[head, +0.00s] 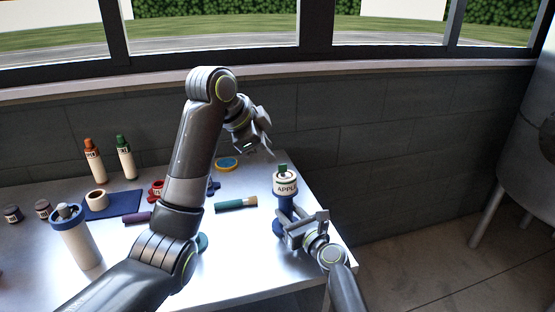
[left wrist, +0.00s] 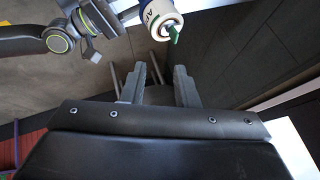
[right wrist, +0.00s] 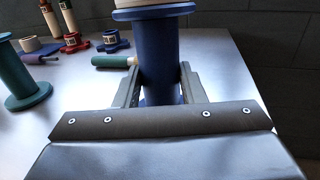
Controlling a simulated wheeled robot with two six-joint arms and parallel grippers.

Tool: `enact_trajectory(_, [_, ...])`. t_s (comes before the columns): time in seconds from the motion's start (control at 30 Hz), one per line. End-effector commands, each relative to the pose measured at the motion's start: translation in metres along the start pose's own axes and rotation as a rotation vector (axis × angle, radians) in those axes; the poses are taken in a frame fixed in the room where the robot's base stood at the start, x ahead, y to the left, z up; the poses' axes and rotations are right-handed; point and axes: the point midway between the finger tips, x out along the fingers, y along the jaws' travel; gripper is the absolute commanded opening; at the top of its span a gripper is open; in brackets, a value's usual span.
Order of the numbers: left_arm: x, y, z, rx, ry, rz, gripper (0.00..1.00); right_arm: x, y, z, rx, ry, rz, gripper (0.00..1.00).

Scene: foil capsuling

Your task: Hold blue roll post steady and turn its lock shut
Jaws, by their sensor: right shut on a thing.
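The blue roll post (head: 286,202) stands upright near the table's right edge, with a white roll (head: 285,187) lettered "APPL" on it. A green lock piece (head: 281,168) sits on top and also shows in the left wrist view (left wrist: 174,36). My right gripper (head: 292,222) is shut on the post's blue shaft below the roll; in the right wrist view the shaft (right wrist: 158,50) stands between its fingers. My left gripper (head: 265,146) is open and empty, above and left of the lock, apart from it. I cannot tell whether the lock is turned.
A green-and-tan cylinder (head: 236,203) lies left of the post. An orange-and-blue disc (head: 227,163) lies near the wall.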

Motion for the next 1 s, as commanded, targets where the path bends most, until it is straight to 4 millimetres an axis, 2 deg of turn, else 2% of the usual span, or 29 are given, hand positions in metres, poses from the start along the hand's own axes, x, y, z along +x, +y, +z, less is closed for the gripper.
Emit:
enact_trajectory(0.03, [0.007, -0.003, 0.007, -0.005, 0.021, 0.032, 0.27, -0.002, -0.002, -0.006, -0.003, 0.011, -0.002, 0.00])
enact_trajectory(0.3, [0.034, -0.013, 0.035, -0.070, 0.253, 0.217, 0.27, -0.002, -0.002, -0.006, -0.003, 0.011, -0.003, 0.00])
enact_trajectory(0.47, [0.038, -0.025, 0.055, -0.162, 0.410, 0.287, 0.27, -0.002, -0.002, -0.007, -0.003, 0.012, -0.003, 0.00])
enact_trajectory(0.7, [0.033, -0.043, 0.077, -0.289, 0.587, 0.324, 0.27, -0.002, -0.002, -0.007, -0.003, 0.012, -0.003, 0.00])
enact_trajectory(0.87, [0.032, -0.048, 0.082, -0.326, 0.635, 0.327, 0.27, -0.002, -0.002, -0.007, -0.003, 0.012, -0.003, 0.00])
enact_trajectory(1.0, [0.041, -0.046, 0.074, -0.330, 0.644, 0.330, 0.27, -0.002, -0.001, -0.007, -0.003, 0.012, -0.002, 0.00])
